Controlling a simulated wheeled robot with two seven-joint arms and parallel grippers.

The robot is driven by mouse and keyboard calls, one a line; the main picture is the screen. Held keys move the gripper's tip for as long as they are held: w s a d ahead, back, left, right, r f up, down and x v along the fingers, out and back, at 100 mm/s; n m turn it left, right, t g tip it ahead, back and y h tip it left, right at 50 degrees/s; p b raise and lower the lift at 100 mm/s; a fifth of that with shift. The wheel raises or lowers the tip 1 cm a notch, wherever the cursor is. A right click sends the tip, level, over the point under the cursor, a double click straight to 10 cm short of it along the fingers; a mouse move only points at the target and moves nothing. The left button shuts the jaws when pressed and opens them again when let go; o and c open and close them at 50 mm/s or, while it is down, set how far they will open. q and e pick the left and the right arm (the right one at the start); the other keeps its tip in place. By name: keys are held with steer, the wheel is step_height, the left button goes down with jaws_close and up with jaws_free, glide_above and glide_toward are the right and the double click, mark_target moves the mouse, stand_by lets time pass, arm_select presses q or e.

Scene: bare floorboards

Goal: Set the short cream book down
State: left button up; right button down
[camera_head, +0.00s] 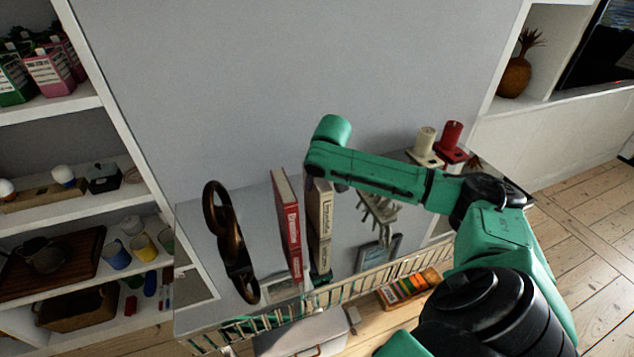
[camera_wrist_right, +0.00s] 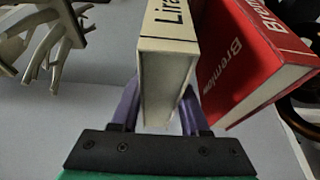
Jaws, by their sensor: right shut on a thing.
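The short cream book (camera_head: 320,232) stands upright on the grey cabinet top in the head view, just right of a red book (camera_head: 288,222). In the right wrist view the cream book (camera_wrist_right: 167,68) sits between the two purple fingers of my right gripper (camera_wrist_right: 160,112), which is shut on it. The red book (camera_wrist_right: 250,62) is close beside it there and leans at an angle. Whether the cream book's lower edge touches the surface I cannot tell. My left gripper is not in view.
A dark brown sculpture (camera_head: 231,240) stands left of the red book. A grey branching ornament (camera_head: 378,212) and a small frame (camera_head: 377,254) are to the right. Cream (camera_head: 425,142) and red (camera_head: 451,136) candles stand further right. A bare strip lies left of the sculpture.

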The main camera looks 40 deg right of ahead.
steer(key=shift+w+a, duration=0.1)
steer(key=c, duration=0.8)
jaws_free()
steer(key=shift+f, duration=0.15)
steer(key=o, duration=0.4)
steer(key=b+v, duration=0.1)
steer(key=v, duration=1.1)
steer(key=shift+a, duration=0.1)
